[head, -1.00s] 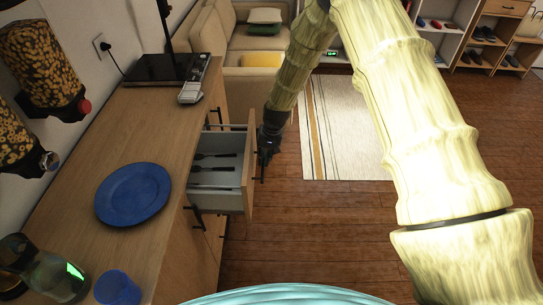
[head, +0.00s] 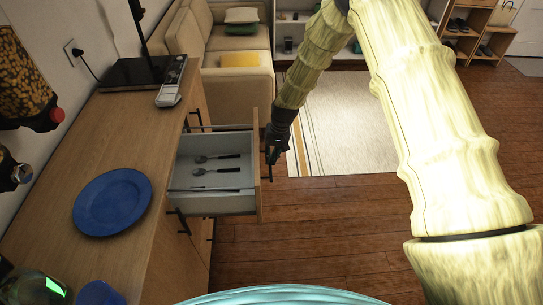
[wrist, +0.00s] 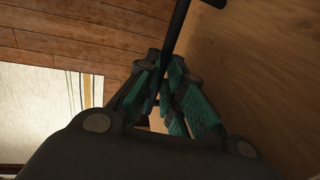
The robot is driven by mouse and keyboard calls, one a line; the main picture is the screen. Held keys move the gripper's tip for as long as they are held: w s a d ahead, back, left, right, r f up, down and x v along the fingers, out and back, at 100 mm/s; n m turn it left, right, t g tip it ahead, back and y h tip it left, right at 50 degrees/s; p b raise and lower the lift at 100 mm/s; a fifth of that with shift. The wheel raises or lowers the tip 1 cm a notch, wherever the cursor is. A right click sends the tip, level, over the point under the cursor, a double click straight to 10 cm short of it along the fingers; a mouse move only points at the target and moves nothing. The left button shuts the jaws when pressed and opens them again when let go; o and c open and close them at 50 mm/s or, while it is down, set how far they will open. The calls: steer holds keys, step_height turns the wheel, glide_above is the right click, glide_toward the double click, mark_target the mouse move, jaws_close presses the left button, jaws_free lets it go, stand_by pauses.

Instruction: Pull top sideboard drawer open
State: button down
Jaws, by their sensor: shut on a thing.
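The top sideboard drawer (head: 210,203) stands pulled well out of the wooden sideboard (head: 118,138). Cutlery with dark handles (head: 216,171) lies inside it. My gripper (head: 271,152) is at the outer side of the drawer front (head: 259,185), at the handle. In the wrist view the teal-padded fingers (wrist: 165,95) are closed around the dark bar handle (wrist: 178,25), beside the wooden drawer front (wrist: 265,80). The exact contact is partly hidden by the fingers.
A blue plate (head: 112,202), a blue cup (head: 100,293) and a remote-like device (head: 172,82) are on the sideboard top. A beige sofa (head: 228,90) and a pale rug (head: 345,125) lie beyond. The wooden floor (head: 320,225) right of the drawer is clear.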

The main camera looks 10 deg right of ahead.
steer(key=c, duration=1.5)
jaws_free()
steer(key=shift+r, duration=0.1)
steer(key=r, duration=0.4)
steer(key=d+r, duration=0.1)
steer(key=r, duration=0.2)
steer(key=d+r, duration=0.1)
steer(key=r, duration=0.3)
steer(key=shift+s+d+r, duration=0.1)
steer(key=shift+d+r, duration=0.15)
steer(key=shift+r, duration=0.05)
steer(key=s+d+f+h, duration=0.1)
steer(key=s+d+f, duration=0.1)
steer(key=s+f, duration=0.8)
steer(key=s+d+f, duration=0.2)
steer(key=s+f, duration=0.7)
steer(key=s, duration=0.1)
steer(key=shift+n+h, duration=0.4)
steer(key=shift+h, duration=0.2)
steer(key=s+d+f, duration=0.1)
steer(key=s, duration=0.8)
steer(key=s+d+f, duration=0.1)
steer(key=s, duration=0.8)
steer(key=s+d+f, duration=0.1)
steer(key=s+f, duration=0.1)
steer(key=s, duration=0.8)
steer(key=shift+d, duration=0.35)
